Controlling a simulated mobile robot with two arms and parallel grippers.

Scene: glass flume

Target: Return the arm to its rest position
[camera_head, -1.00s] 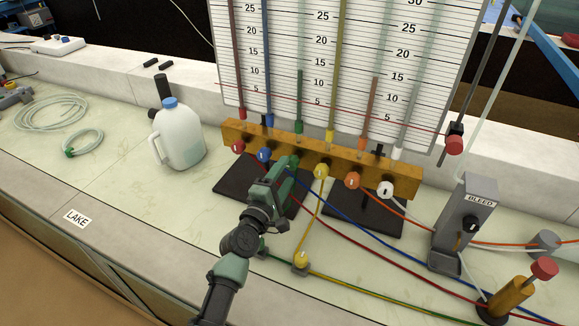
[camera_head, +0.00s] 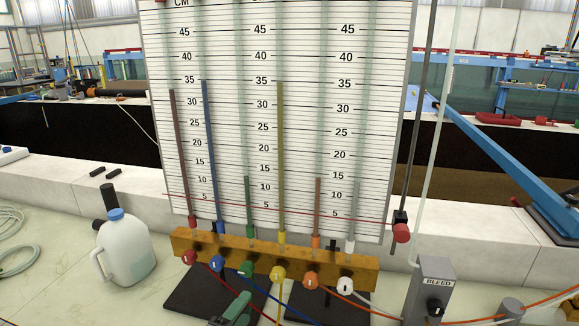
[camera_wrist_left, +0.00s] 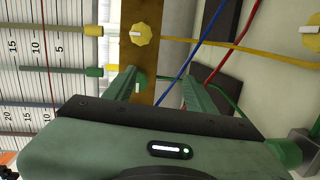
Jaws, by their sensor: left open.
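My left gripper (camera_head: 236,308) shows at the bottom edge of the head view, just below the green knob (camera_head: 247,269) on the wooden manifold bar (camera_head: 190,240). Most of my left arm is cut off by the frame. In the left wrist view my two green fingers (camera_wrist_left: 158,90) stand apart with nothing gripped between them. The bar also shows there (camera_wrist_left: 140,50), with the green knob partly covered by a finger. A yellow knob (camera_wrist_left: 142,33) shows beyond it. My right gripper is not in view.
The scale board (camera_head: 330,120) with colored tubes stands behind the bar. A white jug (camera_head: 128,255) stands left, and the bleed block (camera_head: 432,285) stands right. Red, blue and yellow hoses (camera_wrist_left: 250,48) run close to the gripper. Open bench lies at the lower left.

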